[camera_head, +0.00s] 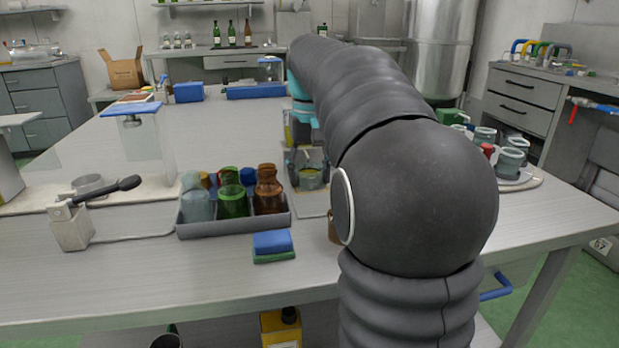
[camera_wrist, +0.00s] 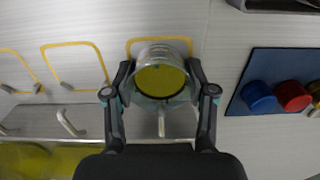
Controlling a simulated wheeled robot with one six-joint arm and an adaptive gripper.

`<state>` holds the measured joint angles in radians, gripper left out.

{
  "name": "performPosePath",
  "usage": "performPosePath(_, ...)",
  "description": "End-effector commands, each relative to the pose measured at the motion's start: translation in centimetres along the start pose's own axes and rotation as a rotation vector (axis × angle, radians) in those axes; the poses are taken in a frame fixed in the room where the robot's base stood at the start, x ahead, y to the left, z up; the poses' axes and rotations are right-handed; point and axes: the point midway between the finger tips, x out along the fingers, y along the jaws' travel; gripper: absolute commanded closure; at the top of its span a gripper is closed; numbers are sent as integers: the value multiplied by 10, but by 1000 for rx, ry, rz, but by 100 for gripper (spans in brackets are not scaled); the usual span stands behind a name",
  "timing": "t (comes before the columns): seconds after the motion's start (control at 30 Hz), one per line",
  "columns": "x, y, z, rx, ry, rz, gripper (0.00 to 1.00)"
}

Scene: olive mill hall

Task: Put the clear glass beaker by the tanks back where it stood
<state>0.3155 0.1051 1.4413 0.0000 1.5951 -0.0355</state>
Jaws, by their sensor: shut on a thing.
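The clear glass beaker (camera_wrist: 160,52) holds yellow-green liquid and sits between the two fingers of my gripper (camera_wrist: 160,84) in the wrist view. The fingers press on it from left and right. In the head view the beaker (camera_head: 311,180) shows low at the end of my arm, partly behind my gripper (camera_head: 308,158). A yellow outline (camera_wrist: 160,40) on the pale surface shows behind the beaker's upper edge; its lower part is hidden by the beaker. I cannot tell whether the beaker touches the surface.
Two more yellow outlines (camera_wrist: 76,47) lie left, empty of vessels. A grey ledge with taps (camera_wrist: 60,122) runs below the beaker. A blue mat (camera_wrist: 243,103) with coloured caps lies right. A grey tray (camera_head: 235,228) of bottles stands near the gripper; a blue sponge (camera_head: 272,242) lies before it.

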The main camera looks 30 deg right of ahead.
Motion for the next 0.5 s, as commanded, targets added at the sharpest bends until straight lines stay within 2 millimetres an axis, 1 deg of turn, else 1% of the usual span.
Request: performPosePath(0.5, 0, 0, 24, 0, 1, 0, 70)
